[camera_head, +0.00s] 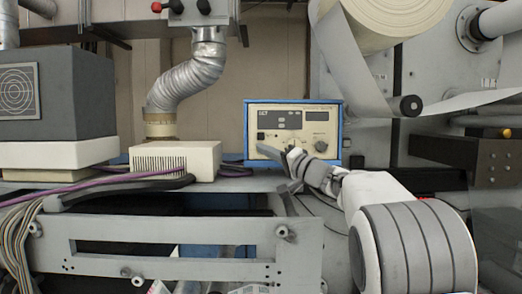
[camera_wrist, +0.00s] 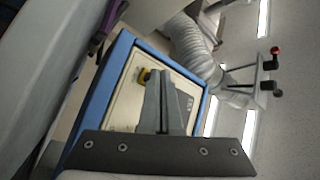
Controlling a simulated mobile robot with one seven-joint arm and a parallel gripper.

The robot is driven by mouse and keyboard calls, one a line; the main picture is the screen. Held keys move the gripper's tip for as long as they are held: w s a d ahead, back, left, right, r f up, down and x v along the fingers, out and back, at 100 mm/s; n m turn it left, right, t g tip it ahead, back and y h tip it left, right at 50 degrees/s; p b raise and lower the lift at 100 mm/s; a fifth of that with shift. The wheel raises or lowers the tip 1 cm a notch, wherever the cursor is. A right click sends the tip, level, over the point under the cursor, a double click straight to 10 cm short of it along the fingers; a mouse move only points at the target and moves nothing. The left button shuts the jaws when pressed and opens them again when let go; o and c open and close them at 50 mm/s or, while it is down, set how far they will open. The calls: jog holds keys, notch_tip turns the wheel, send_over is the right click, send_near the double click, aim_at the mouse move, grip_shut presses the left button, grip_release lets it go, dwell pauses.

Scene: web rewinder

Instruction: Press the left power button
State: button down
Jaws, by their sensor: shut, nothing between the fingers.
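A cream control panel (camera_head: 312,112) in a blue frame stands on the bench at centre in the head view. It shows tilted in the wrist view (camera_wrist: 120,103). In the wrist view my shut fingers (camera_wrist: 160,75) point at the panel, beside a yellow-rimmed control (camera_wrist: 143,76). I cannot tell whether they touch the panel.
A ribbed silver duct (camera_head: 190,75) and a cream vented box (camera_head: 178,160) stand left of the panel. Purple cables (camera_head: 95,185) run along the bench. A large web roll (camera_head: 385,20) hangs at upper right. A grey metal frame (camera_head: 180,262) is in front.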

jog(key=shift+w, duration=0.4)
dwell(0.4)
jog(key=shift+s, duration=0.1)
jog(key=shift+s+f+b, duration=0.1)
jog(key=shift+s+b, duration=0.05)
jog(key=shift+b, duration=0.35)
jog(key=shift+s+b, duration=0.5)
jog(key=shift+b, duration=0.2)
jog(key=shift+s, duration=0.1)
